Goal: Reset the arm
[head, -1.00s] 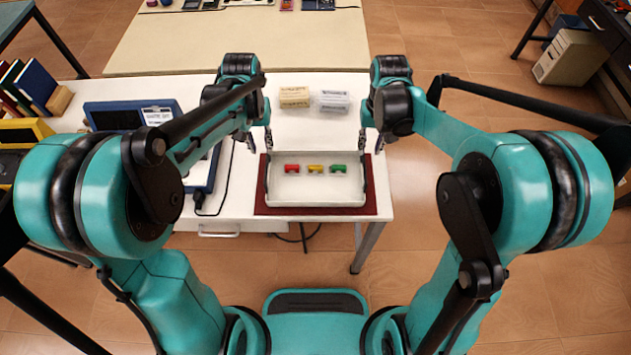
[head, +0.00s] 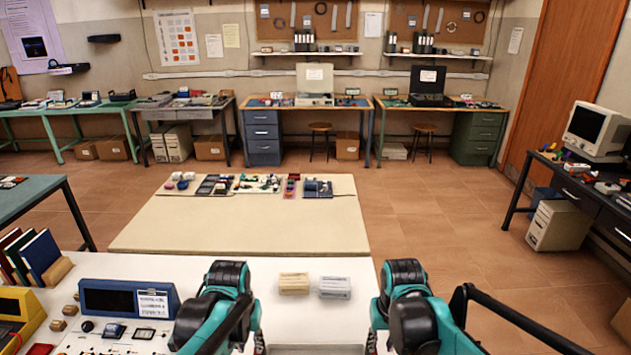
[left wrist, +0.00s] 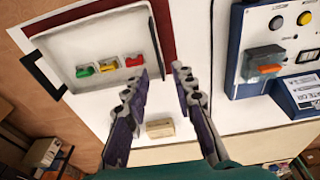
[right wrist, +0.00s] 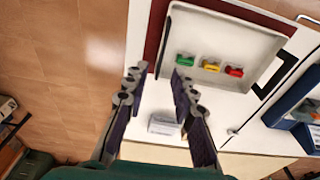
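My left gripper (left wrist: 162,75) is open and empty above the white table, beside the tray's rim. My right gripper (right wrist: 156,75) is also open and empty near the tray. The white tray (left wrist: 95,42) lies on a dark red mat (right wrist: 155,30). It holds a green block (left wrist: 84,71), a yellow block (left wrist: 108,67) and a red block (left wrist: 134,61) in a row. In the head view both arms reach in from the bottom, and only the tray's far edge (head: 315,349) shows between them. The fingertips are mostly cut off there.
Two small boxes, one tan (head: 294,283) and one white (head: 334,287), stand on the table. A blue-framed panel (head: 125,298) and books (head: 40,255) are at the left. A beige table (head: 240,225) stands beyond. Floor is open at the right.

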